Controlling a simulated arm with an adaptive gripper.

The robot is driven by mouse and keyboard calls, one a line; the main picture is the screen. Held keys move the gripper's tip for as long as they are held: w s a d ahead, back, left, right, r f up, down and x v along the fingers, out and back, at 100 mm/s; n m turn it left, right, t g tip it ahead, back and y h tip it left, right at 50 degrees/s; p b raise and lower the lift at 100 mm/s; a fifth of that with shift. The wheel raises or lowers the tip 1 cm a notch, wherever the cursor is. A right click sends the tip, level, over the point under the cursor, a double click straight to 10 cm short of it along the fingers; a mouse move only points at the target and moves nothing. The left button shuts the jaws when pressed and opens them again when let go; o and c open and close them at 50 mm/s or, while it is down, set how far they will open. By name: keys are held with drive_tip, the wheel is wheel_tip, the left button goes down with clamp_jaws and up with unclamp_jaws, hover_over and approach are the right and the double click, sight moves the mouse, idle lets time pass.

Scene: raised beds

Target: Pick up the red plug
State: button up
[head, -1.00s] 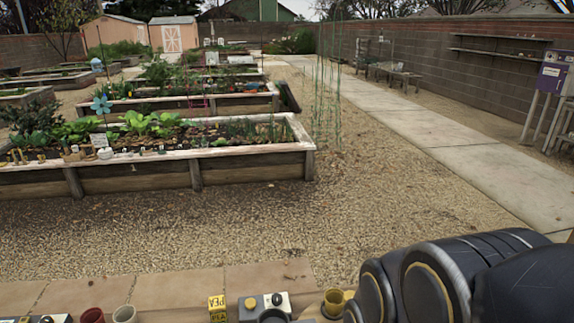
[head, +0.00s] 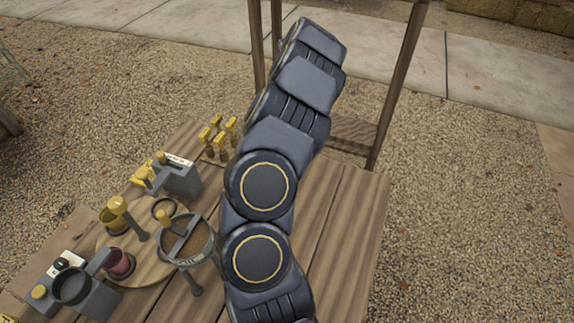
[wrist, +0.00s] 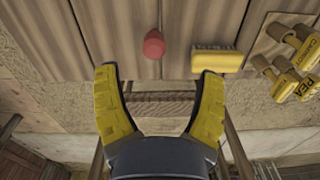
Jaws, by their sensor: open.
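The red plug (wrist: 154,45) is a small rounded red piece on the wooden table (wrist: 110,25), just beyond my fingertips in the wrist view. My gripper (wrist: 157,72) is open, with yellow fingers spread wide and nothing between them. The plug lies roughly in line with the gap between the fingers, apart from both. In the head view my arm reaches up across the table, and I cannot make out the plug or the gripper there.
A yellow labelled block (wrist: 215,60) stands right of the plug. Yellow-headed markers (wrist: 290,80) stand farther right. In the head view, a round board (head: 100,240) holds a dark red cup (head: 118,262) and a sieve (head: 187,240). A grey device (head: 178,178) stands behind.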

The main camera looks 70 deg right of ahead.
drive_tip(key=s+f, duration=0.1)
drive_tip(key=d+f, duration=0.1)
drive_tip(key=shift+s+f+m, duration=0.3)
drive_tip(key=shift+s+f, duration=0.05)
drive_tip(key=shift+f, duration=0.05)
drive_tip(key=f, duration=0.6)
drive_tip(key=shift+w+d, duration=0.15)
drive_tip(key=shift+w, duration=0.25)
drive_tip(key=shift+r, duration=0.1)
drive_tip(key=c, duration=1.1)
